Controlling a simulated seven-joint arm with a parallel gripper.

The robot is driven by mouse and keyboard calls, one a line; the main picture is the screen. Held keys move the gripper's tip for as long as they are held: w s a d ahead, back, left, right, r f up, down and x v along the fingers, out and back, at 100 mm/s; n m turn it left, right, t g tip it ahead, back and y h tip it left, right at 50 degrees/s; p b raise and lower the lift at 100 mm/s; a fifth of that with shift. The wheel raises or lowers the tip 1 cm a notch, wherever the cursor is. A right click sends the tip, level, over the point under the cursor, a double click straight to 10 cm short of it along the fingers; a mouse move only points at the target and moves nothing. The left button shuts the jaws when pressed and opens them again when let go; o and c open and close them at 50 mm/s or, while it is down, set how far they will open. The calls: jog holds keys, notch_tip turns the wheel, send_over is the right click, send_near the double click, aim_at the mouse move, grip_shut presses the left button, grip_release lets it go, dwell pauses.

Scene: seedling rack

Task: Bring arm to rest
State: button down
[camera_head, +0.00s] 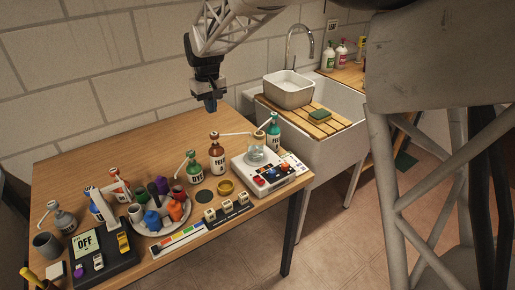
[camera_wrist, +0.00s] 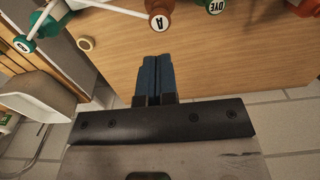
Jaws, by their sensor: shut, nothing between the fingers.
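My gripper (camera_head: 210,105) hangs pointing down above the back right part of the wooden table (camera_head: 120,150), clear of everything on it. In the wrist view its two blue fingers (camera_wrist: 155,72) are together with nothing between them. Bare table top shows beyond the fingertips. My arm reaches down to it from the top of the head view.
Pump bottles, including a brown one (camera_head: 217,155) and a green one (camera_head: 194,168), stand near a white device (camera_head: 270,170) with a beaker. A round tray (camera_head: 160,226) holds several small vessels. A sink (camera_head: 325,125) stands right. The table's back left is clear.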

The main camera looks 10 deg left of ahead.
jog(key=s+d+r+m, duration=0.1)
jog(key=s+d+r, duration=0.25)
jog(key=d, duration=0.55)
jog(key=s+d+r+m+t, duration=0.15)
jog(key=s+d, duration=0.35)
jog(key=d, duration=0.5)
jog(key=s+d+r+m, duration=0.2)
jog(key=s+d+r, duration=0.15)
jog(key=d, duration=0.55)
jog(key=s+d+f+m, duration=0.2)
jog(key=s+d+f, duration=0.1)
jog(key=s+d, duration=0.6)
jog(key=s+d+f+m+t, duration=0.1)
jog(key=s+d+f+m, duration=0.1)
jog(key=s+d, duration=0.7)
jog(key=s+f, duration=0.1)
jog(key=s, duration=0.5)
jog(key=shift+s+d+f+m, duration=0.2)
jog(key=shift+s+d+m, duration=0.05)
jog(key=shift+m, duration=0.1)
